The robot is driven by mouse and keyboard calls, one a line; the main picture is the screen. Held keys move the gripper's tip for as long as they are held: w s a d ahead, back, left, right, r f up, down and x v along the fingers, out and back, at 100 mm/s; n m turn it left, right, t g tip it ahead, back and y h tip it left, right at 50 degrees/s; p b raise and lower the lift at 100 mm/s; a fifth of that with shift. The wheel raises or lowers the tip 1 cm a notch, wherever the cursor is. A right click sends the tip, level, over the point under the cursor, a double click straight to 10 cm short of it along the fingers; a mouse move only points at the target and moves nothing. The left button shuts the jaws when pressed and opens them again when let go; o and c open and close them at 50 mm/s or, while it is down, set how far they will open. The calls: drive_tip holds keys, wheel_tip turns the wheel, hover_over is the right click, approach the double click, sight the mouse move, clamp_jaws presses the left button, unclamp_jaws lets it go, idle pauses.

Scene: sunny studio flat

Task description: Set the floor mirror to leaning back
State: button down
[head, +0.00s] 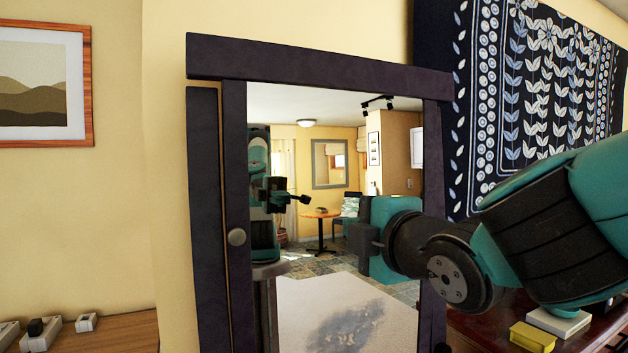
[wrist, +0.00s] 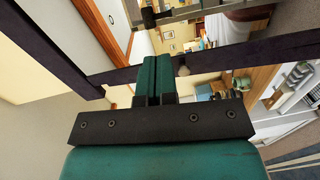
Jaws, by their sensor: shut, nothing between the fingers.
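The floor mirror (head: 238,300) stands against the yellow wall in the head view. It has a dark purple-brown frame, and a round knob (head: 237,237) sits on its left upright. I cannot tell its tilt for sure. My arm comes in from the right and crosses in front of the glass and right upright. In the wrist view my gripper (wrist: 154,62) is shut and empty, with its teal fingers together. Its tips overlap the dark frame bar (wrist: 235,61) there, with the knob (wrist: 183,70) just to their right. I cannot tell whether they touch the frame.
A framed picture (head: 42,85) hangs at the left, and a patterned dark cloth (head: 530,85) hangs at the right. A wooden surface with small items (head: 110,335) is at lower left. A yellow box (head: 532,338) lies on a dark table at lower right. The glass reflects the room.

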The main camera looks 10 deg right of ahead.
sight(310, 204)
drive_tip(key=shift+n+t, duration=0.3)
drive_tip(key=p+x, duration=0.2)
drive_tip(key=x, duration=0.2)
drive_tip(key=r+p+x, duration=0.1)
drive_tip(key=p+x, duration=0.1)
drive_tip(key=x, duration=0.2)
drive_tip(key=p+x, duration=0.2)
drive_tip(key=x, duration=0.2)
drive_tip(key=shift+w+a+r, duration=0.15)
drive_tip(key=shift+a+r, duration=0.05)
drive_tip(key=shift+a, duration=0.05)
drive_tip(key=shift+p+x, duration=0.55)
drive_tip(key=shift+x, duration=0.3)
drive_tip(key=shift+f, duration=0.15)
